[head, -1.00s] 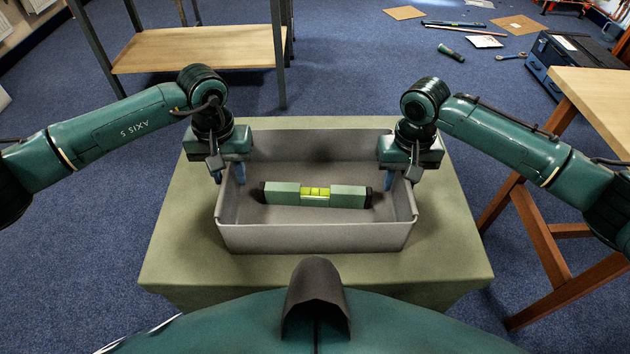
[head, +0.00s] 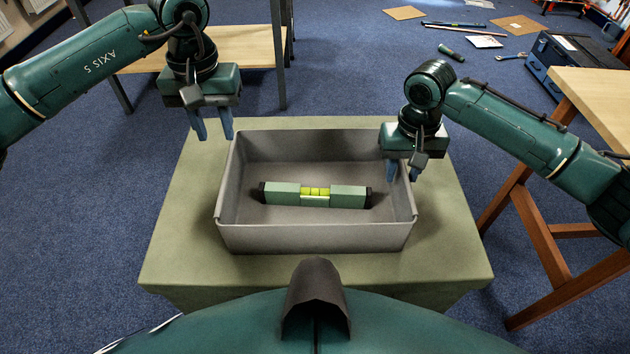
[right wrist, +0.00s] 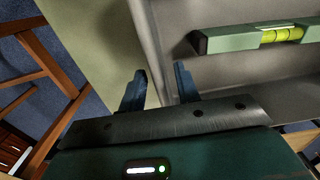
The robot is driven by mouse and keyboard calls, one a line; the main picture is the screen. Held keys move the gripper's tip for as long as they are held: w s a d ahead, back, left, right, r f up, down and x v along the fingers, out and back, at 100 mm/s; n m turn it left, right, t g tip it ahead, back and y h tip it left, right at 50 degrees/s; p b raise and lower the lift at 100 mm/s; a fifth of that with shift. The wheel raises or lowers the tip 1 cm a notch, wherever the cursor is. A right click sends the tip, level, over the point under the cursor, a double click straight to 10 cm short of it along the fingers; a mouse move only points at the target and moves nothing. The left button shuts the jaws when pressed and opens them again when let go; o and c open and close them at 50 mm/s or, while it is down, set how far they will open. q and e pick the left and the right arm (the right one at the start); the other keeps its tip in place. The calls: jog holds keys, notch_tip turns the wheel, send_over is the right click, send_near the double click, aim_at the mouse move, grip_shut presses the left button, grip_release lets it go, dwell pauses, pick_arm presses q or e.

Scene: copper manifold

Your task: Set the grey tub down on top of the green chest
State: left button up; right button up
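The grey tub (head: 310,238) sits level on top of the green chest (head: 440,255), with chest top showing on every side. A green spirit level (head: 285,194) with a yellow vial lies in the tub. My left gripper (head: 215,138) is open and empty, raised above and beyond the tub's far left corner. My right gripper (head: 402,178) is at the tub's right wall. In the right wrist view its fingers (right wrist: 162,82) are apart, one on each side of the wall; I cannot tell whether either touches it.
A wooden table (head: 595,95) stands to the right and a wood-topped bench (head: 245,45) behind left. A blue toolbox (head: 555,65) and loose tools lie on the blue carpet at the back right.

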notch_tip(320, 180, up, 9)
jog(key=shift+r, duration=0.1)
dwell(0.6)
